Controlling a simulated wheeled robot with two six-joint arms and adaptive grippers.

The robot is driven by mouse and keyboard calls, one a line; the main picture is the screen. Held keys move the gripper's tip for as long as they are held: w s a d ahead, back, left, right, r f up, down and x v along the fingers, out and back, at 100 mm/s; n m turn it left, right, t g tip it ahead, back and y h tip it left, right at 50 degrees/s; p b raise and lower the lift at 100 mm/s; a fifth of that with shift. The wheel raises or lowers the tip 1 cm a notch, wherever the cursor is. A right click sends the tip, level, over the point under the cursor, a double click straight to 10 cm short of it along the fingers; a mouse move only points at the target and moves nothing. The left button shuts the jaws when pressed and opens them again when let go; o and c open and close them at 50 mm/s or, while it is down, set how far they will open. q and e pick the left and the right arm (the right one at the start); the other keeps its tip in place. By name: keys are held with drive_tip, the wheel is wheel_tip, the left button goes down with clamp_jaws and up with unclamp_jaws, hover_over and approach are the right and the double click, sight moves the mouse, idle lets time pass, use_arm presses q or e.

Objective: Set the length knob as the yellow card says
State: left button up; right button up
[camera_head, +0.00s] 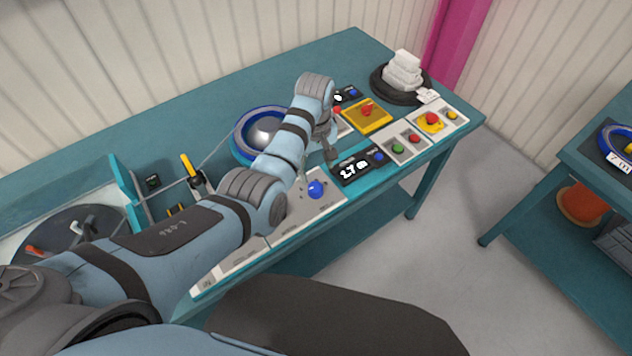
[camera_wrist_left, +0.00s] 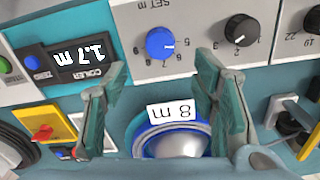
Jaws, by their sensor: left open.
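The blue knob (camera_head: 316,189) sits on a light panel at the bench's front edge. In the left wrist view the blue knob (camera_wrist_left: 160,43) has a white pointer mark and "SET m" lettering beside it. My left gripper (camera_head: 327,148) is behind it over the bench. In the left wrist view the open fingers (camera_wrist_left: 161,72) are empty and apart from the knob. A dark display (camera_head: 356,170) beside the panel reads 1.7 m. I cannot make out a yellow card with writing. My right gripper is not in view.
A blue reel (camera_head: 259,137) with a white "8 m" label (camera_wrist_left: 173,112) lies behind the panel. Black knobs (camera_wrist_left: 241,30) sit beside the blue one. Green and red buttons (camera_head: 405,144) and a yellow plate (camera_head: 367,116) are to the right. A second bench (camera_head: 600,165) stands at far right.

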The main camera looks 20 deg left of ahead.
sight(315, 187)
use_arm(q)
drive_tip(key=f, duration=0.1)
drive_tip(key=f+b, duration=0.1)
drive_tip(key=f, duration=0.1)
drive_tip(key=s+f, duration=0.1)
drive_tip(key=f, duration=0.1)
drive_tip(key=shift+f+b, duration=0.1)
drive_tip(key=shift+b, duration=0.3)
drive_tip(key=f, duration=0.1)
drive_tip(key=w+f+b, duration=0.1)
drive_tip(key=f, duration=0.1)
drive_tip(key=shift+f, duration=0.1)
drive_tip(key=shift+w+f, duration=0.2)
drive_tip(key=shift+f, duration=0.15)
drive_tip(key=shift+s+r, duration=0.2)
drive_tip(key=shift+s, duration=0.15)
drive_tip(key=c, duration=1.2)
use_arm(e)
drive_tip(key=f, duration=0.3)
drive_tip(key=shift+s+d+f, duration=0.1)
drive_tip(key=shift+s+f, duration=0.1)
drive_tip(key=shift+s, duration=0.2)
